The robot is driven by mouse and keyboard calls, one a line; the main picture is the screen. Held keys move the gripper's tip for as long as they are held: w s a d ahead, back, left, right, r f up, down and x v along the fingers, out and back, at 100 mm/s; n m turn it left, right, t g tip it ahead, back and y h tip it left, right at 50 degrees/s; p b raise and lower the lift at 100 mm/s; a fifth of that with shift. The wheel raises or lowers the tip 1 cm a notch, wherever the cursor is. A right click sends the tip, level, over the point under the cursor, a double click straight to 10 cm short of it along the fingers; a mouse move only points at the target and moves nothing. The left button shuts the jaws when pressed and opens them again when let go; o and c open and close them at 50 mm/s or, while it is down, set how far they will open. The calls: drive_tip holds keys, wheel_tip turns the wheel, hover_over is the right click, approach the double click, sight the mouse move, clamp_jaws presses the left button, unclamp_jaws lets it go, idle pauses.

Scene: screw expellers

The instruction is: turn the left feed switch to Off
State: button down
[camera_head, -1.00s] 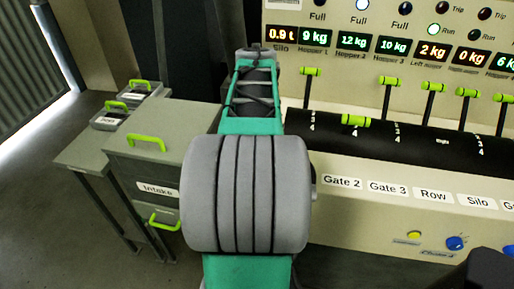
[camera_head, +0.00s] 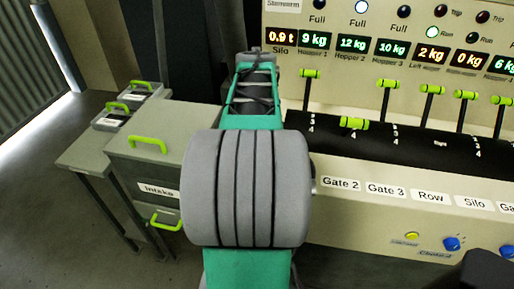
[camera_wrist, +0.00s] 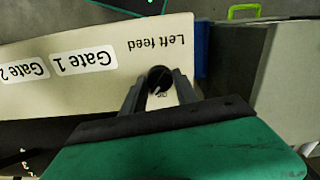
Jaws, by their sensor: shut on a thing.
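In the wrist view the left feed switch (camera_wrist: 159,76) is a round black knob on the cream panel, beside the upside-down printed label "Left feed" (camera_wrist: 156,45). My gripper (camera_wrist: 160,82) has its two dark fingers on either side of the knob and is shut on it. A pale mark shows on the knob, and small lettering sits close by, too small to read surely. Which way the switch points cannot be told. In the head view my own arm hides the gripper and the switch.
Gate 1 (camera_wrist: 84,58) is labelled beside the switch. In the head view a row of green-handled levers (camera_head: 389,84) rises from the console, with lit displays (camera_head: 353,43) above. A grey cabinet labelled "Intake" (camera_head: 159,190) with green handles stands left of my arm.

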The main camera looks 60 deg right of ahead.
drive_tip(key=n+p, duration=0.1)
drive_tip(key=n, duration=0.2)
drive_tip(key=shift+n, duration=0.3)
drive_tip(key=shift+n+p, duration=0.45)
drive_tip(key=shift+n, duration=1.55)
drive_tip(key=c, duration=0.9)
unclamp_jaws()
drive_tip(key=shift+c, duration=0.2)
wheel_tip(320, 180, up, 8)
drive_tip(key=shift+f, duration=0.1)
